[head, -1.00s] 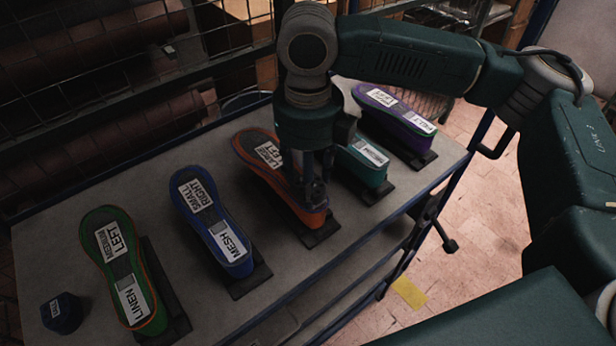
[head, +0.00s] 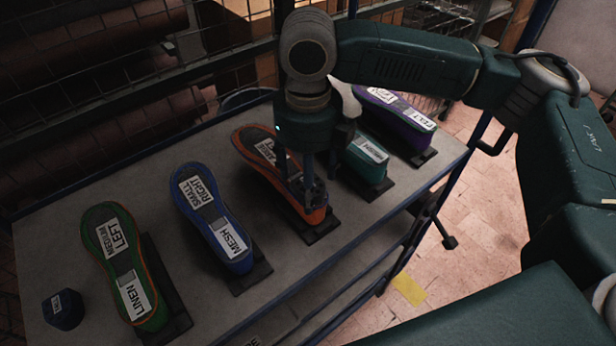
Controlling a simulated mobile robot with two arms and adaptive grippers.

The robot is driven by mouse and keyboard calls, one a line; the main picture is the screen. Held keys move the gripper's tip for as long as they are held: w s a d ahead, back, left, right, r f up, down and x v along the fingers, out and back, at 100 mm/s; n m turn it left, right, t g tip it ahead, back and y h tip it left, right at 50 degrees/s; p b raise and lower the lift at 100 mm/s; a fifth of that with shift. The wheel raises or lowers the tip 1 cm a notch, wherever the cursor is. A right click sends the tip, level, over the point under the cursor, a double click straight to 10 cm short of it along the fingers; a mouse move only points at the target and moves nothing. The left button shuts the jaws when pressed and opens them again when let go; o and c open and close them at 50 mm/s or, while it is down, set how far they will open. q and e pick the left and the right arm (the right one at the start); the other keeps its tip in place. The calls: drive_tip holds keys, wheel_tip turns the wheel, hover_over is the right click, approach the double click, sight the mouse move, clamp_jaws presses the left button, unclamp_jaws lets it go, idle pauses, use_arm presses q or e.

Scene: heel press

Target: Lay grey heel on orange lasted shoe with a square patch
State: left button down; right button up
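The orange lasted shoe (head: 262,172) lies sole up near the middle of the table, with a white label partly hidden by my gripper. My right gripper (head: 304,198) points down over the shoe's near end, its fingers at or just above the sole. I cannot tell whether they touch it or are shut on something. I cannot make out the grey heel; it may be hidden at the fingers. The square patch cannot be made out clearly. My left gripper is out of view.
A green shoe (head: 108,238) and a blue shoe (head: 193,192) lie left of the orange one; a teal shoe (head: 366,166) and a purple shoe (head: 405,113) lie right. A small dark blue labelled piece (head: 63,309) sits at the table's left end. Wire mesh stands behind.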

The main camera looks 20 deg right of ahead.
drive_tip(key=shift+r, duration=0.1)
wheel_tip(320, 180, up, 12)
idle(0.5)
idle(0.7)
